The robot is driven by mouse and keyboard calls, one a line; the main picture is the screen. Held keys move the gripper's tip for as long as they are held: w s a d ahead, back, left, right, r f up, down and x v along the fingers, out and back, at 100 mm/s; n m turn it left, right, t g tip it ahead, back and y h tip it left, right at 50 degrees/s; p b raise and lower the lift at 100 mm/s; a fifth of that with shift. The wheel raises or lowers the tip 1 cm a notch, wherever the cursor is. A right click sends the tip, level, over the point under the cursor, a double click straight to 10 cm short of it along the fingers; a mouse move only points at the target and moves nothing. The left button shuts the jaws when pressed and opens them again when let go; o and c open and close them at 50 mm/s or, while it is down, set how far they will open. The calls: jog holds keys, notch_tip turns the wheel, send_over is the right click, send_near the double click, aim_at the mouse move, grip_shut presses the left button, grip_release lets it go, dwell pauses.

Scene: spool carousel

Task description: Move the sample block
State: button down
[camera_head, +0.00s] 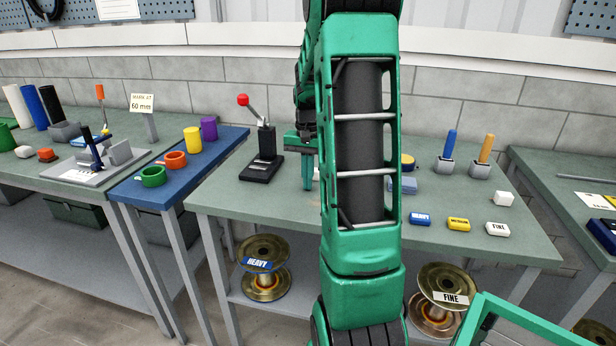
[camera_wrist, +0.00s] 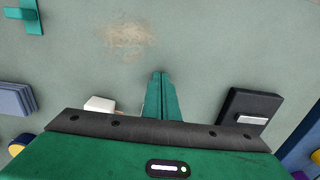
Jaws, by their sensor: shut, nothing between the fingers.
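My gripper (camera_head: 307,188) is shut and empty, fingers pointing down over the middle green-topped table. In the wrist view its two green fingers (camera_wrist: 161,78) are pressed together. A small white block (camera_wrist: 100,104) lies left of the fingers in the wrist view, apart from them and partly hidden by my gripper's body. In the head view my arm hides most of that area. Another white block (camera_head: 503,198) sits on the right of the same table. I cannot tell which one is the sample block.
A black press with a red knob (camera_head: 260,165) stands left of my gripper. Blue (camera_head: 446,165) and orange-handled (camera_head: 481,170) tools stand behind. Spools (camera_head: 263,283) sit below. A brownish patch marks the tabletop (camera_wrist: 128,38).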

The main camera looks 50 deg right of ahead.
notch_tip(320, 180, up, 10)
jog(key=shift+d, duration=0.15)
dwell(0.3)
jog(key=s+a+f+n, duration=0.3)
jog(key=s+a, duration=0.7)
jog(key=a, duration=0.1)
jog(key=s+a+f+n, duration=0.3)
jog(key=s+a, duration=0.7)
jog(key=s, duration=0.1)
jog(key=shift+s+a+f, duration=0.15)
jog(key=shift+s+a, duration=0.05)
jog(key=shift+a, duration=0.15)
